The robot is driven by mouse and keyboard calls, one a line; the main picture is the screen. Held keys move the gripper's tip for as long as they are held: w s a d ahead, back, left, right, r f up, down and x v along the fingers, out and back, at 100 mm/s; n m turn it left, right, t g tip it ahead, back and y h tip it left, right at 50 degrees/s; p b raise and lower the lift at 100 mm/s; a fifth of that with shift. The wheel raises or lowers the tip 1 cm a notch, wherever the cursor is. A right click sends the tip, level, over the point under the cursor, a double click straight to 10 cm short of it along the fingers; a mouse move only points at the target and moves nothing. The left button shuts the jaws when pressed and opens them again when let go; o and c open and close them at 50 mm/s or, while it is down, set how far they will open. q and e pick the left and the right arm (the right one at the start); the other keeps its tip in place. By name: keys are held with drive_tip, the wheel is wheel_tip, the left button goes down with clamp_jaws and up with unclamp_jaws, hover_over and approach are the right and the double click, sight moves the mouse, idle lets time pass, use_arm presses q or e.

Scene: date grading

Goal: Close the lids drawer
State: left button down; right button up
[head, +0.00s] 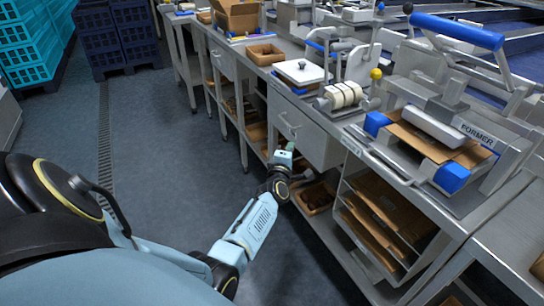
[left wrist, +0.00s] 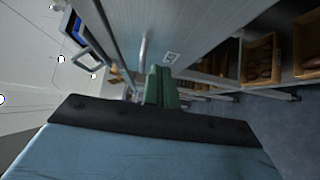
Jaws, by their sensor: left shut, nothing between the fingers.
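A grey drawer (head: 306,138) with a bar handle sits under the bench top, right of the middle of the head view. I cannot read its label or tell how far it stands out. A second grey drawer (head: 222,62) is farther along the bench. My left gripper (head: 287,148) is low in front of the nearer drawer, its green fingers shut and empty. In the left wrist view the fingers (left wrist: 160,86) point along a grey panel with a bar handle (left wrist: 143,50) and a small label (left wrist: 171,57). Contact cannot be told. My right gripper is not in view.
Below the drawers, a shelf holds brown bins (head: 316,197) and a rack of flat brown cardboard (head: 385,220). The bench top carries a former machine (head: 430,140), a white-topped box (head: 300,72) and a wooden tray (head: 265,54). The floor (head: 170,150) left of the bench is clear.

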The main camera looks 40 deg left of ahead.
use_arm(q)
drive_tip(key=p+v, duration=0.2)
drive_tip(key=v, duration=0.7)
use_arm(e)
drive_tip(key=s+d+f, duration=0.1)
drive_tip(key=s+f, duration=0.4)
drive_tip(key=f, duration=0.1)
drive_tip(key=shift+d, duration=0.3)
use_arm(q)
drive_tip(key=shift+w+d+f, duration=0.1)
drive_tip(key=shift+f, duration=0.05)
